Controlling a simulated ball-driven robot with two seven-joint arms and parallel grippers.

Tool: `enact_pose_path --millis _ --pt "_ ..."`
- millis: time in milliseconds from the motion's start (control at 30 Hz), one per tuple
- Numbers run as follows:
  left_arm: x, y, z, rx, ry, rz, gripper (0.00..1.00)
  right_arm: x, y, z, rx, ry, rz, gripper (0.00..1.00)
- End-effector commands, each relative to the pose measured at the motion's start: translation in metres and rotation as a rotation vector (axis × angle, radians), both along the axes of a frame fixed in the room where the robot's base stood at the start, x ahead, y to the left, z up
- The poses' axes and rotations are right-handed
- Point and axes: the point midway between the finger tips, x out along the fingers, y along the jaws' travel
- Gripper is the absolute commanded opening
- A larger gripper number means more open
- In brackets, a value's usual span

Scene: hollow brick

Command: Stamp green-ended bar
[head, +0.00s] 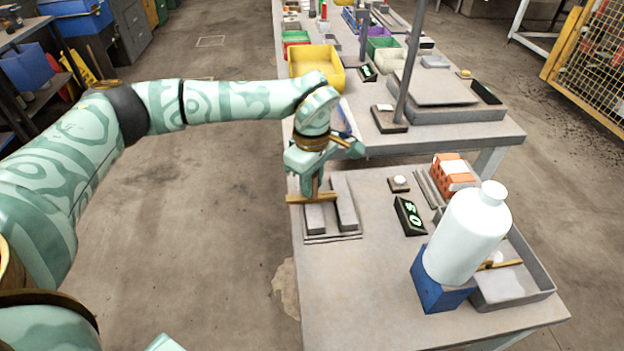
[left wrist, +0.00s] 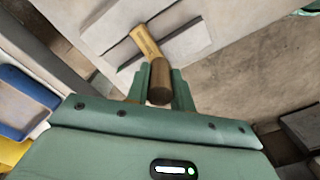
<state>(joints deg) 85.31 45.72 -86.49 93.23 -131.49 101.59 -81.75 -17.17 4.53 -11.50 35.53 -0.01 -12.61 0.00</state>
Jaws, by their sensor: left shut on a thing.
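Two grey bars lie side by side on a thin slab near the bench's left edge: a left bar (head: 315,219) and a right bar (head: 346,205). My left gripper (head: 312,178) is above the left bar, shut on a wooden tool (head: 322,198). In the left wrist view the tool (left wrist: 148,42) has a tan part and a dark brown, rounded end between the fingers. In the head view its tan part lies across the far end of the left bar; I cannot tell whether they touch. My right gripper is not in view.
A black display (head: 409,215) with green digits stands right of the bars.

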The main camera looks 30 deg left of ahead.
Motion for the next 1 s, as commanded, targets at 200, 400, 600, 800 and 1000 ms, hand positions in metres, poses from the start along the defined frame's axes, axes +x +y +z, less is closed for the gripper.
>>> enact_pose_path --millis 200,400,600,800,1000 --pt "0.0 -0.0001 0.0003 0.0 0.0 0.0 0.09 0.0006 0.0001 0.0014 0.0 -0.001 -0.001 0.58" --pt "0.0001 0.0 -0.0001 0.0 -0.001 0.0 0.09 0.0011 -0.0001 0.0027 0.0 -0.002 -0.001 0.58" --pt "-0.0001 0.0001 -0.0007 0.0 0.0 0.0 0.09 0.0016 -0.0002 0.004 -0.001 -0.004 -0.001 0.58" --pt "-0.0004 0.0002 -0.0014 0.001 0.001 0.0 0.09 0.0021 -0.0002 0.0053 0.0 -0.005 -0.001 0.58" --pt "-0.0007 0.0001 -0.0023 0.001 0.003 0.0 0.09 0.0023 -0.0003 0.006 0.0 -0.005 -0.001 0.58"
